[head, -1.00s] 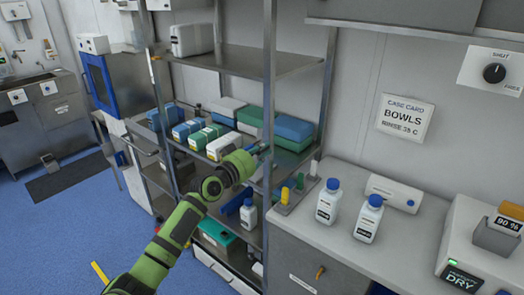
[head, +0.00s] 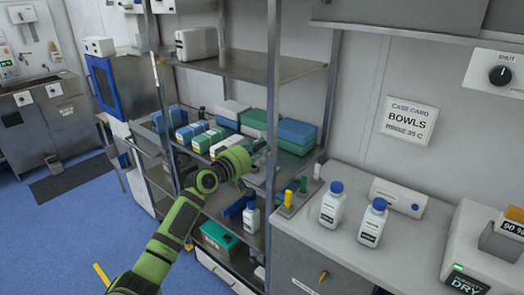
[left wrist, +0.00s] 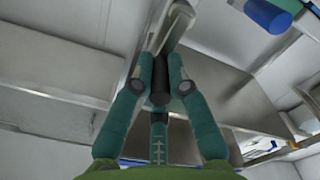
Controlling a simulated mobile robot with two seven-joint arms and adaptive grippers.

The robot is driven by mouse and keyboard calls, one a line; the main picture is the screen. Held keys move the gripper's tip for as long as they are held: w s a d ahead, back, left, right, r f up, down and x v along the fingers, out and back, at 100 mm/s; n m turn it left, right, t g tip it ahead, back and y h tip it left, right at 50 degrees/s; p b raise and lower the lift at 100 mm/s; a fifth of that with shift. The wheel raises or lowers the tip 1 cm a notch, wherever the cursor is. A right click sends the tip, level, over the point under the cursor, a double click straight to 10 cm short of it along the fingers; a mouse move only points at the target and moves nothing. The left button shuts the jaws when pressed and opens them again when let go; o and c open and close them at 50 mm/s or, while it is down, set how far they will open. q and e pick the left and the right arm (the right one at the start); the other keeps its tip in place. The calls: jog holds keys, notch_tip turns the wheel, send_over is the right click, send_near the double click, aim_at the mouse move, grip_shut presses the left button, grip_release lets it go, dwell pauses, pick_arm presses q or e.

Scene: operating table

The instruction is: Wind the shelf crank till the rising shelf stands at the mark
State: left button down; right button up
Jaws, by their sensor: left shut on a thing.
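My left gripper (head: 261,155) reaches to the front right post of the steel shelf rack in the head view. In the left wrist view its fingers (left wrist: 160,80) are shut around a black cylindrical grip (left wrist: 160,85), which looks like the crank handle; a metal arm (left wrist: 177,25) runs up beyond it. The rest of the crank is hard to make out in the head view. A shelf (head: 205,157) behind the gripper carries several boxes; I cannot tell whether it is the rising one. A pale yellow strip (head: 155,68) shows on the left post. My right gripper is out of view.
A teal box (head: 218,237) sits low in the rack.

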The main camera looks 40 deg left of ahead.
pick_arm(q)
jog(key=shift+w+a+f+n, duration=0.15)
jog(key=shift+a+n, duration=0.4)
jog(key=shift+n, duration=0.9)
jog(key=shift+s+a+f+n, duration=0.1)
jog(key=shift+a+n, duration=0.45)
jog(key=shift+n, duration=0.95)
jog(key=shift+w+a+f+n, duration=0.15)
jog(key=shift+a+n, duration=0.4)
jog(key=shift+n, duration=0.9)
jog(key=shift+s, duration=0.1)
jog(key=c, duration=1.2)
grip_release()
jog(key=shift+f, duration=0.1)
jog(key=s, duration=0.8)
jog(key=s+a, duration=0.1)
jog(key=s, duration=0.3)
